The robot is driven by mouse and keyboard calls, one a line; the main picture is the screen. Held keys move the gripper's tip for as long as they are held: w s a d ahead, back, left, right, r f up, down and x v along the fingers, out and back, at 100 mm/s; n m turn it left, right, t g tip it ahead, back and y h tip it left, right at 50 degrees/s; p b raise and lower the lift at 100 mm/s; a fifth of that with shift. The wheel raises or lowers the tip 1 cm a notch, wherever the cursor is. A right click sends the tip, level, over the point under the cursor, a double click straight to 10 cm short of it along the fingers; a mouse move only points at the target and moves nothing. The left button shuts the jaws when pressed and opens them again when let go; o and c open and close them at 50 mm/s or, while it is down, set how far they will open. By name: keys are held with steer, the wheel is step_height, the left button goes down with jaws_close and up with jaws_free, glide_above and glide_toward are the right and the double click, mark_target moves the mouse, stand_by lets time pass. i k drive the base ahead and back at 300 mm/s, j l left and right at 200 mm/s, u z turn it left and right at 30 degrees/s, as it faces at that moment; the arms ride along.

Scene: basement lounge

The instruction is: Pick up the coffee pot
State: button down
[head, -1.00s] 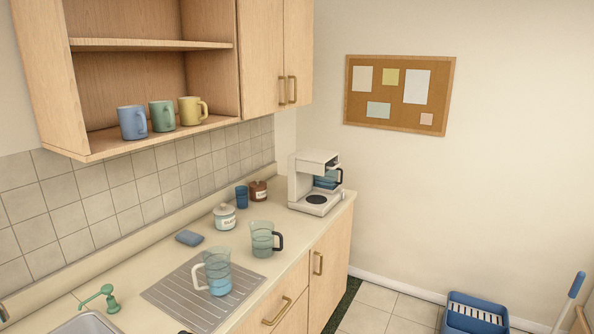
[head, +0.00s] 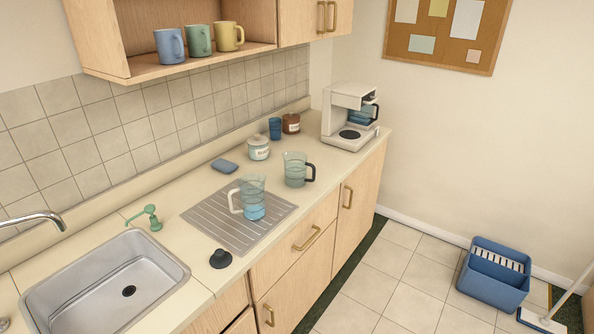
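A clear glass pot with a dark handle (head: 295,170) stands upright on the counter, its handle to the right. A clear jug with a white handle (head: 253,199) stands on the ribbed drainboard (head: 205,215), with blue liquid low in it and its handle to the left. A white coffee maker (head: 346,119) stands at the counter's far end. I cannot tell for sure which vessel is the coffee pot. My gripper is not in view.
Near the pots are a lidded jar (head: 258,148), a blue cup (head: 275,128), a brown jar (head: 291,123) and a blue sponge (head: 225,166). A black stopper (head: 220,258) lies near the sink (head: 105,290). Mugs (head: 199,40) stand in the cabinet above. A blue bucket (head: 493,275) stands on the floor.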

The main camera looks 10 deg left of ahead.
mark_target(296, 165)
steer(key=i+j, duration=0.15)
steer(key=i, duration=0.4)
steer(key=i+j+u, duration=0.1)
steer(key=i, duration=0.4)
steer(key=i+j, duration=0.25)
steer(key=i, duration=0.3)
